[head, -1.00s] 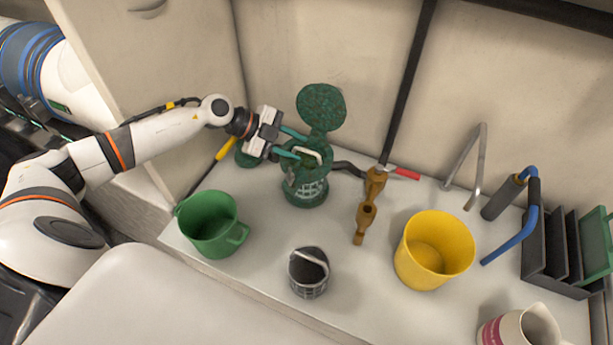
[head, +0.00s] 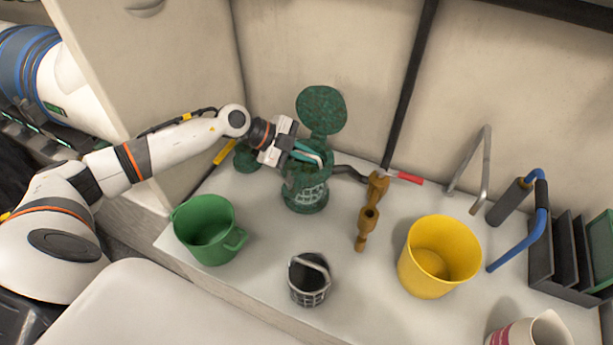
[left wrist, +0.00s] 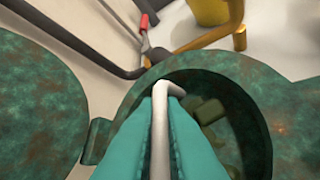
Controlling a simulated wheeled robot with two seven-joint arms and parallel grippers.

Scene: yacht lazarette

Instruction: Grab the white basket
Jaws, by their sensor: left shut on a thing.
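A green, corroded strainer housing (head: 303,203) stands on the counter with its round lid (head: 321,110) swung up and open. A white handle (left wrist: 160,125) sits at the opening of the housing; in the head view its end (head: 314,158) shows just past the fingers. I take it as the white basket's handle. A pale lattice (head: 313,194) shows on the housing's side; the basket body is mostly hidden. My left gripper (head: 308,155) is shut on the handle, its teal fingertips (left wrist: 160,108) on either side of it. My right gripper is not in view.
A dark basket (head: 309,279) with a grey handle stands in front. A green jug (head: 207,230) is at left, a yellow bucket (head: 438,256) at right.

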